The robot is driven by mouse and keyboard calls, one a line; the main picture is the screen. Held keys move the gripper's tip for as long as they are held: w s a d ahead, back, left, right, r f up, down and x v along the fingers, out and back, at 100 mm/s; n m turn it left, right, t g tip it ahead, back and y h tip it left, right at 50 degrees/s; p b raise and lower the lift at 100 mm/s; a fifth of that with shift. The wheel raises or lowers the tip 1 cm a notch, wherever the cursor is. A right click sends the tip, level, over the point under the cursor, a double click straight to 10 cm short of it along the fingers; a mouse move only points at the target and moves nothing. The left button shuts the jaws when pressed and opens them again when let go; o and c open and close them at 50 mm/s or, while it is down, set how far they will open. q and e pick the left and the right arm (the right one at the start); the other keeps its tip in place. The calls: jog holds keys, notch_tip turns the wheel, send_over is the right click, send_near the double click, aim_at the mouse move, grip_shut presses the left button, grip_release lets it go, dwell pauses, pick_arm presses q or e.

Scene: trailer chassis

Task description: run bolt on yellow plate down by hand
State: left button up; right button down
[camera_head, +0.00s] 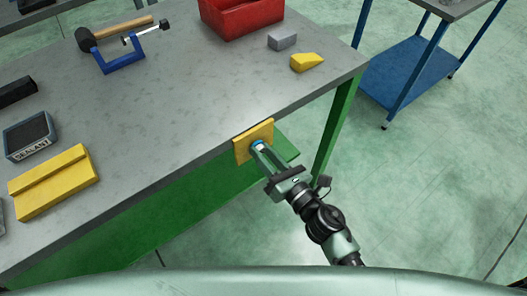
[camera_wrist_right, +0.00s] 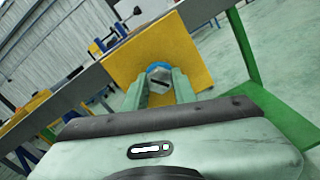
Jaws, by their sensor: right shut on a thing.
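The yellow plate (camera_head: 240,149) is a square on the front edge of the workbench. It fills the upper middle of the right wrist view (camera_wrist_right: 165,45). A bolt with a grey head and a blue ring (camera_wrist_right: 159,74) sits at the plate's face. My right gripper (camera_head: 260,149) reaches up to the plate from below right, and its fingers (camera_wrist_right: 158,88) are shut around the bolt head. The bolt's shank is hidden, so I cannot tell how deep it sits. My left gripper is in neither view.
The grey benchtop (camera_head: 190,100) carries a red bin (camera_head: 240,18), a yellow wedge (camera_head: 307,62), a grey block (camera_head: 282,40), a blue clamp (camera_head: 120,62), a mallet (camera_head: 88,38), a sealant box (camera_head: 29,136) and a yellow block (camera_head: 54,183). A blue-shelved cart (camera_head: 405,70) stands right.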

jog(key=shift+s+d+f+n+p, duration=0.15)
jog(key=shift+n+p, duration=1.15)
jog(key=shift+n, duration=4.5)
jog(key=shift+w+a+f+n+p, duration=0.1)
jog(key=shift+n+p, duration=1.2)
jog(key=shift+n, duration=4.5)
jog(key=shift+s+d+f+n+p, duration=0.15)
jog(key=shift+n+p, duration=1.15)
jog(key=shift+n, duration=4.5)
jog(key=shift+a, duration=0.1)
